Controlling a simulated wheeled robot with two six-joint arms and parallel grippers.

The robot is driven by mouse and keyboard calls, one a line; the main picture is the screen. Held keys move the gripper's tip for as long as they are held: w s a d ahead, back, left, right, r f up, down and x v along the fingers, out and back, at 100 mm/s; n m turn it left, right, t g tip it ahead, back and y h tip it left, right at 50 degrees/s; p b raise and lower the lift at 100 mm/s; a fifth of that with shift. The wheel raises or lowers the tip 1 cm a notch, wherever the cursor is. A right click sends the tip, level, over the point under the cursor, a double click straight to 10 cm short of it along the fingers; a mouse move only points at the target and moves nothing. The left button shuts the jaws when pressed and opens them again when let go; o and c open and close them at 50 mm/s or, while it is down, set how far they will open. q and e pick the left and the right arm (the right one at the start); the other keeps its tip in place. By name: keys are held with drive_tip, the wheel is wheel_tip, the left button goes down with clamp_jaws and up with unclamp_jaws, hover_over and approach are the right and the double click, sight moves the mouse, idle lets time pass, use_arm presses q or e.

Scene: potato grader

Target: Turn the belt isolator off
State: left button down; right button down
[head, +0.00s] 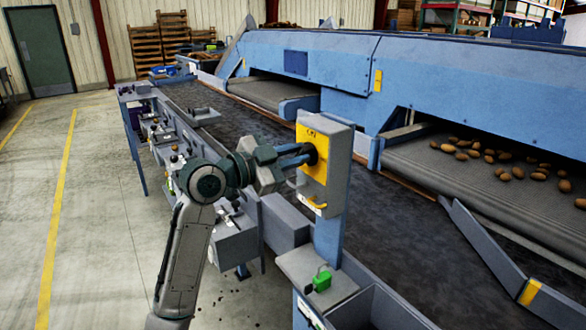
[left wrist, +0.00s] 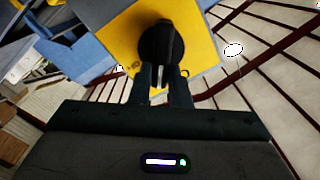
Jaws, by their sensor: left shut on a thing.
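The belt isolator (head: 325,180) is a grey box with a yellow front plate marked "ON" at its top, mounted on a blue post beside the belt. Its black rotary knob (left wrist: 154,50) sits on the yellow plate (left wrist: 205,35) in the left wrist view. My left gripper (head: 305,155) reaches the knob from the left in the head view. In the left wrist view its two fingers (left wrist: 163,85) are shut on the knob's grip bar. The fingers partly hide the knob in the head view. My right gripper is not in view.
A green padlock (head: 321,280) sits on a grey ledge below the isolator. A dark belt (head: 230,125) runs behind it. Potatoes (head: 505,165) lie on a conveyor at the right. Open concrete floor (head: 90,210) lies to the left.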

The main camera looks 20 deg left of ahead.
use_arm(q)
drive_tip(key=shift+s+d+f+m+b, duration=0.1)
drive_tip(key=shift+f+m+b, duration=0.15)
drive_tip(key=shift+m+b, duration=1.35)
drive_tip(key=shift+s+d+f+m+b, duration=0.1)
drive_tip(key=shift+f+m+b, duration=0.15)
drive_tip(key=shift+m+b, duration=1.35)
drive_tip(key=shift+d+f+m+b, duration=0.1)
drive_tip(key=shift+f+m+b, duration=0.15)
drive_tip(key=shift+m+b, duration=1.35)
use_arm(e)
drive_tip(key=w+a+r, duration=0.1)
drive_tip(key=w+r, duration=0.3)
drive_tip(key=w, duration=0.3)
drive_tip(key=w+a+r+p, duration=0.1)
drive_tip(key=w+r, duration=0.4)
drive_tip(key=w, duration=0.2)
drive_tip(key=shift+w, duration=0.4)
use_arm(q)
drive_tip(key=shift+m, duration=0.6)
drive_tip(key=c, duration=1.4)
unclamp_jaws()
drive_tip(key=shift+o, duration=0.2)
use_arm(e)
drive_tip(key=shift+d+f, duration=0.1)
use_arm(q)
drive_tip(key=shift+s, duration=0.1)
